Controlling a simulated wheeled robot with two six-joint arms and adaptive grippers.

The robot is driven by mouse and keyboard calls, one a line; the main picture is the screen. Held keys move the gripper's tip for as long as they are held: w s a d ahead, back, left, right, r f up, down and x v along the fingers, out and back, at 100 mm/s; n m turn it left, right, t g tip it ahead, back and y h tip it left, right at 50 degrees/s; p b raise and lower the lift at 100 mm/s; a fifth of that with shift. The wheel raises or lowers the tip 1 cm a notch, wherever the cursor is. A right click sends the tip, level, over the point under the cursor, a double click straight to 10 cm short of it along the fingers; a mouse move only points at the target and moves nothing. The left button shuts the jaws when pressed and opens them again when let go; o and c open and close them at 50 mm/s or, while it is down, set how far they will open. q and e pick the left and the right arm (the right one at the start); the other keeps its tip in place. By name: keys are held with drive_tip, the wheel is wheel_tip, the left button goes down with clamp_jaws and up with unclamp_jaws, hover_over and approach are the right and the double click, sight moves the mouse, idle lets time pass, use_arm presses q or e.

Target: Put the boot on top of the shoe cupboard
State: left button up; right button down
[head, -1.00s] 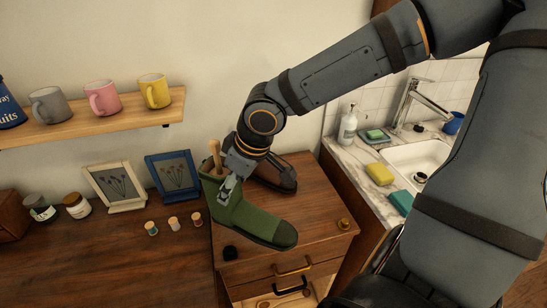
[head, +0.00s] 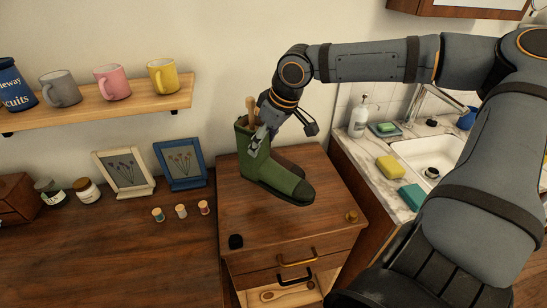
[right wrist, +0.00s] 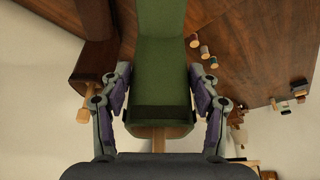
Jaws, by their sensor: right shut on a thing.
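The green boot (head: 270,174) is upright over the shoe cupboard's wooden top (head: 285,226), its toe pointing right and towards the front. A wooden handle (head: 250,108) sticks up from its shaft. My right gripper (head: 258,142) is shut on the boot's shaft. In the right wrist view, its fingers (right wrist: 160,90) flank the green boot (right wrist: 160,55). I cannot tell whether the sole touches the top. A brown shoe (head: 291,166) behind the boot is mostly hidden. My left gripper is not in view.
A black knob-like object (head: 236,241) and a brass one (head: 351,216) stand near the cupboard's front edge. The front of the top is otherwise clear. Spools (head: 181,211) and frames (head: 180,165) stand left; the sink counter (head: 375,172) is right. A lower drawer is open.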

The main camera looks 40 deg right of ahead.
sight(273, 155)
drive_tip(key=w+d+f, duration=0.3)
drive_tip(key=d+f, duration=0.2)
drive_tip(key=f, duration=0.4)
drive_tip(key=shift+d+f+b, duration=0.25)
drive_tip(key=shift+d+b, duration=0.05)
drive_tip(key=shift+b, duration=0.05)
drive_tip(key=shift+s+f, duration=0.1)
drive_tip(key=shift+c, duration=1.7)
unclamp_jaws()
